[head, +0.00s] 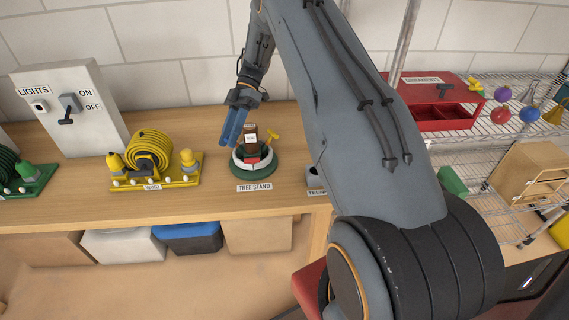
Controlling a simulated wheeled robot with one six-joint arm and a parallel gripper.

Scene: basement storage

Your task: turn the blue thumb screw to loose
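The tree stand (253,170) is a round green base with a white ring, standing on the wooden bench behind its TREE STAND label. A dark brown trunk piece with a small white tag rises from its middle. A yellow thumb screw (272,136) sticks out at its back right, and a red part (252,162) shows at its front. I cannot make out a blue thumb screw; it may be hidden by my gripper. My gripper (229,142) points down at the stand's left edge, its two blue fingers close together. Whether they touch anything is unclear.
A yellow hose reel on a yellow board (158,180) stands left of the stand. A LIGHTS switch box (68,110) is at the back left. A red ornament case (440,115) sits on a wire shelf at right. The bench front is mostly clear.

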